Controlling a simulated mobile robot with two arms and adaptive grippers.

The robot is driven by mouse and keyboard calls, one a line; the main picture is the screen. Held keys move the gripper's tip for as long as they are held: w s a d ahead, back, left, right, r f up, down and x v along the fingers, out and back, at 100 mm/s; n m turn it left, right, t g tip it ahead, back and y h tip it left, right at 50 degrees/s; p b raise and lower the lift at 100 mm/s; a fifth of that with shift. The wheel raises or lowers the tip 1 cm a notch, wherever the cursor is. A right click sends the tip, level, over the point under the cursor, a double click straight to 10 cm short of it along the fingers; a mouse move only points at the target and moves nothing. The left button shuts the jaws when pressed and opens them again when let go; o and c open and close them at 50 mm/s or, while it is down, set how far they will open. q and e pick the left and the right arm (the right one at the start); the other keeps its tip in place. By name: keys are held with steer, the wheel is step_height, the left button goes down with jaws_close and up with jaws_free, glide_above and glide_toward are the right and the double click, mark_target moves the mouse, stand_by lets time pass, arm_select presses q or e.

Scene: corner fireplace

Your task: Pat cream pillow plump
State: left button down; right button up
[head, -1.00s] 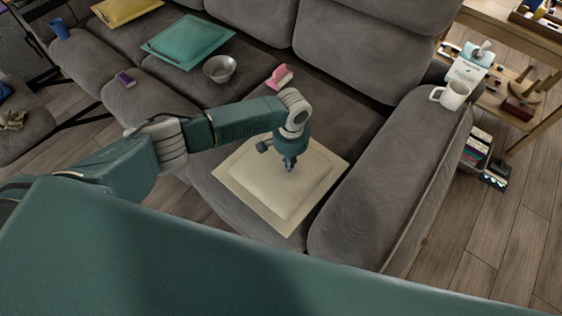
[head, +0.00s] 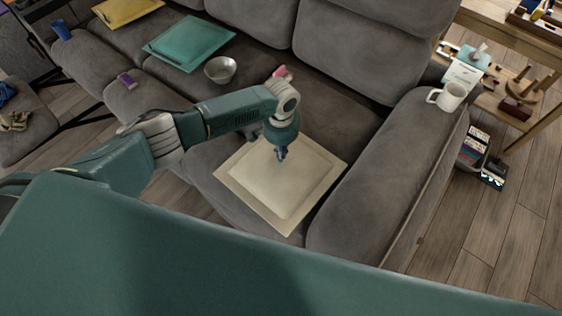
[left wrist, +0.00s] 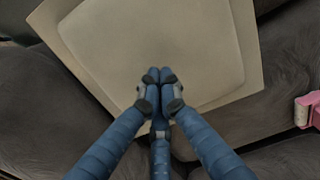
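The cream pillow (head: 292,192) lies flat on the right-hand seat of the grey sofa, beside the armrest. Its raised middle is framed by a flat border. It fills the upper part of the left wrist view (left wrist: 150,35). My left gripper (head: 281,158) points down over the back part of the pillow. Its blue fingers (left wrist: 160,76) are drawn together with nothing between them. I cannot tell whether the fingertips touch the pillow. My right gripper is out of view.
A pink object (left wrist: 308,110), partly hidden by my arm in the head view, lies behind the pillow. A metal bowl (head: 220,69), teal pillow (head: 190,43) and purple item (head: 126,81) lie further left. A white mug (head: 448,97) stands on the right armrest (head: 375,185).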

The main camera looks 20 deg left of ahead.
arm_select(q)
steer(key=shift+f+b, duration=0.7)
steer(key=shift+f, duration=0.4)
steer(key=shift+s+a+f+b, duration=0.1)
steer(key=shift+f+b, duration=0.3)
steer(key=shift+f, duration=0.15)
steer(key=shift+r, duration=0.1)
